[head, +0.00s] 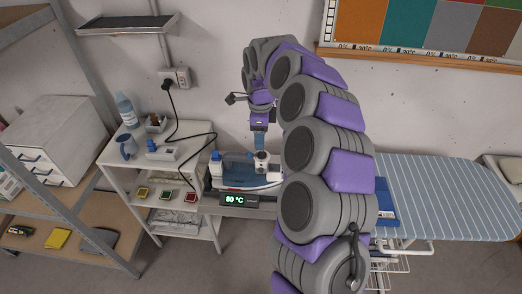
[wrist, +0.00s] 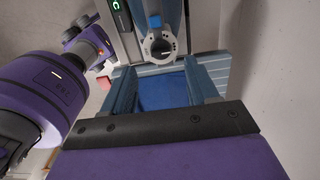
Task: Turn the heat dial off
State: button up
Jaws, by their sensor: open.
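A steam iron (head: 240,172) with a blue and white body rests on a stand beside the striped ironing board. A small display (head: 238,200) at its base reads 80 °C in green. The heat dial (wrist: 160,46) is a dark round knob with a pale ring in the wrist view. It also shows as a small white round part in the head view (head: 262,160). My gripper (wrist: 163,75) is open and empty, its two blue-grey fingers apart. The dial lies beyond the fingertips, roughly between them, and does not appear to be touched. In the head view my gripper (head: 260,140) is just above the iron.
A white side table (head: 120,160) holds a bottle and small items. A black cord (head: 195,138) runs from the wall outlet. Metal shelves stand at left.

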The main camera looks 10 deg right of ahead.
aim_at(262, 152)
notch_tip(262, 152, down, 6)
jog(key=shift+d+r+b, duration=0.15)
jog(key=shift+r+b, duration=0.05)
jog(key=shift+b, duration=0.15)
jog(key=shift+d+f, duration=0.25)
jog(key=shift+f, duration=0.25)
jog(key=shift+a, duration=0.4)
jog(key=shift+c, duration=1.1)
jog(key=shift+d, duration=0.2)
jog(key=c, duration=0.8)
